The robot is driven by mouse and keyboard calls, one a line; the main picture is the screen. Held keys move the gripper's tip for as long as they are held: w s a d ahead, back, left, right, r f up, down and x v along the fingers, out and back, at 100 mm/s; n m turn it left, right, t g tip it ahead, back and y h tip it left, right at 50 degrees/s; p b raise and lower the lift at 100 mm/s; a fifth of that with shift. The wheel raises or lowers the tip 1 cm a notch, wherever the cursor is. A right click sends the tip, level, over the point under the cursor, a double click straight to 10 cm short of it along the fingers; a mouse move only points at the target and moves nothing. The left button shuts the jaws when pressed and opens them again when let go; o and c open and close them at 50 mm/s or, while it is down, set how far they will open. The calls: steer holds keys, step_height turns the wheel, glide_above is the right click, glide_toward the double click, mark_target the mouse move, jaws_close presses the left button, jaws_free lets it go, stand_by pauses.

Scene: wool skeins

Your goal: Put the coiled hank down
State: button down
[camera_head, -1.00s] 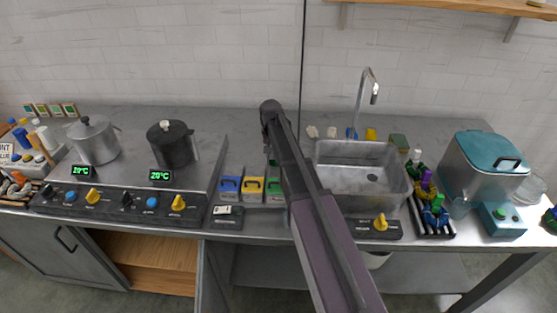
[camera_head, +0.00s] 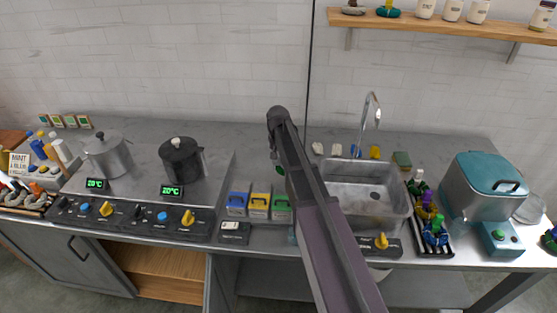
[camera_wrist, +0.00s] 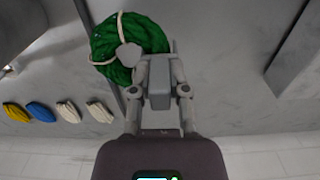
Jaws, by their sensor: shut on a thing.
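The coiled hank (camera_wrist: 150,38) is a dark green ring of wool with pale ties, seen at the top of the wrist view. My gripper (camera_wrist: 145,62) is shut on the near edge of the hank and holds it above the grey counter. How far above is hard to tell. In the head view a small green part of the hank (camera_head: 279,170) shows beside my arm, over the counter left of the sink. My arm hides most of the gripper there.
The sink (camera_head: 340,168) is right of my arm. Small bundles, including a blue one (camera_wrist: 40,111) and a yellow one (camera_wrist: 15,112), lie near the wall. Blue, yellow and green bins (camera_head: 281,205) stand at the front. A lidded pot (camera_head: 182,160) sits on the stove to the left.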

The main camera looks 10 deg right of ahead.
steer(key=shift+r+p, duration=1.8)
steer(key=shift+r, duration=0.45)
steer(key=shift+r, duration=0.1)
step_height(320, 180, up, 13)
steer(key=p, duration=1.3)
steer(key=shift+s, duration=0.1)
